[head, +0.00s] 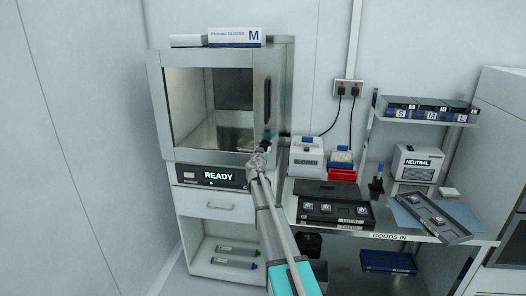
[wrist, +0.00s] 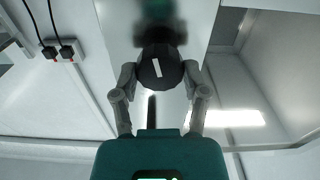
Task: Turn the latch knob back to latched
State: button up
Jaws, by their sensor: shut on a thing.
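The latch knob (wrist: 160,52) is a round black knob with a short white mark, seen close in the wrist view. The mark looks nearly upright there, tilted slightly. My gripper (wrist: 161,74) has one finger on each side of the knob and is shut on it. In the head view my gripper (head: 261,152) is at the lower right edge of the test handler's front (head: 160,125), below the dark vertical door handle (head: 267,98). The knob is mostly hidden there by my gripper. The handler door looks closed, and its display (head: 218,176) reads READY.
A NEUTRAL unit (head: 418,163) stands behind. A drawer (head: 213,205) and open lower shelf are under the handler. The floor at left is clear.

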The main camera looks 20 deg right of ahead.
jog(key=shift+m, duration=0.5)
jog(key=shift+m, duration=0.6)
jog(key=o, duration=0.5)
jog(key=shift+d, duration=0.1)
jog(key=shift+o, duration=0.2)
jog(key=shift+v, duration=2.5)
